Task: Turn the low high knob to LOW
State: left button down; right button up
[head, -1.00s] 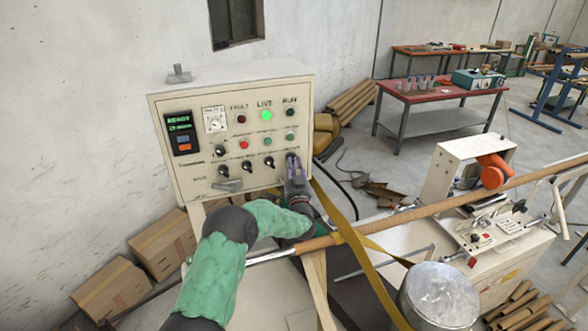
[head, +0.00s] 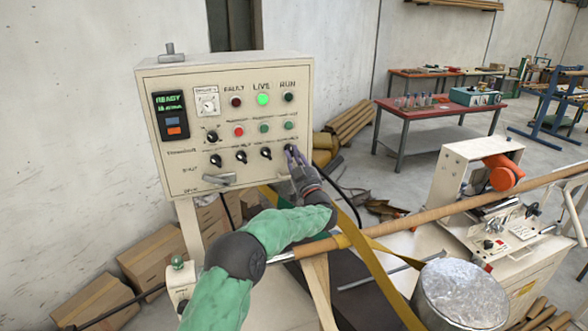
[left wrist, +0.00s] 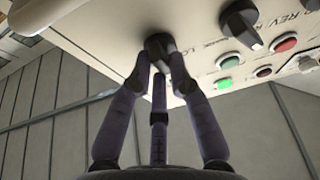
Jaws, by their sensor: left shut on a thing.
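The cream control panel (head: 230,185) stands at centre left in the head view, with a row of black knobs low on its face. My left gripper (head: 291,154) is at the rightmost knob of that row, and its fingers cover most of the knob. In the left wrist view the fingers of my left gripper (left wrist: 158,72) close around a black knob (left wrist: 160,44) on the panel face. Lettering beside it is partly hidden and partly reads "LOW". The knob's pointer direction cannot be told. My right gripper is not in view.
Another black knob (left wrist: 240,22) sits near the held one, with green and red buttons around. A green LIVE lamp (head: 262,99) is lit. A long brown tube (head: 450,212) and a yellow strap (head: 372,265) pass right of my arm. Cardboard boxes (head: 97,300) lie below left.

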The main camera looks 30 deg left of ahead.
pick_arm(q)
jog(key=shift+w+d+r+n+g+y+b, duration=0.1)
jog(key=shift+n+g+y+b, duration=0.2)
jog(key=shift+n+g+b, duration=0.75)
jog(key=shift+s+a+r+n+g+y+b, duration=0.1)
jog(key=shift+n+g+y+b, duration=0.25)
jog(key=shift+n, duration=1.35)
jog(key=shift+w+d+r+n+g+y+b, duration=0.1)
jog(key=shift+n+g+y+b, duration=0.15)
jog(key=shift+n+g+b, duration=0.75)
jog(key=shift+n+t, duration=0.4)
jog(key=shift+n, duration=0.15)
jog(key=c, duration=1.1)
grip_release()
jog(key=shift+c, duration=0.2)
jog(key=shift+f, duration=0.1)
jog(key=v, duration=1.2)
